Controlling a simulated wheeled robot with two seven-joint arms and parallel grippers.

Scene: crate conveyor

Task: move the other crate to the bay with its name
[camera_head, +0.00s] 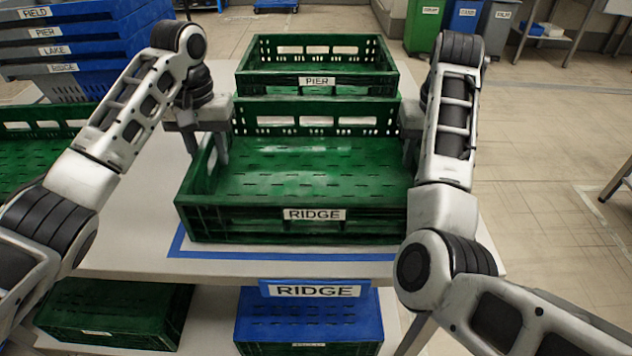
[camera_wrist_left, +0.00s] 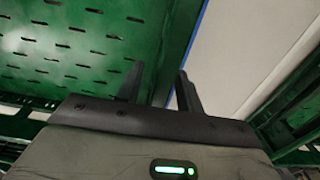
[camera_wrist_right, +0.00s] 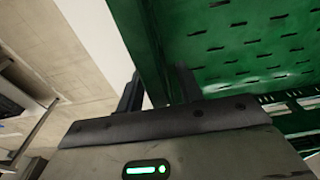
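The green RIDGE crate (camera_head: 316,227), empty and upright, sits on the white table within a blue tape outline, behind a RIDGE sign (camera_head: 315,290) on the table's front edge. A green PIER crate (camera_head: 345,82) stands directly behind it, also empty. My left gripper (camera_head: 219,150) is at the RIDGE crate's left wall and my right gripper (camera_head: 409,155) at its right wall, fingers pointing down. In the left wrist view the fingers (camera_wrist_left: 160,88) straddle the wall with a gap. In the right wrist view the fingers (camera_wrist_right: 158,85) do likewise. Fingertip contact is unclear.
Another green crate (camera_head: 40,114) is at the left, partly behind my left arm. Stacked blue crates (camera_head: 70,50) with name labels stand at the back left.

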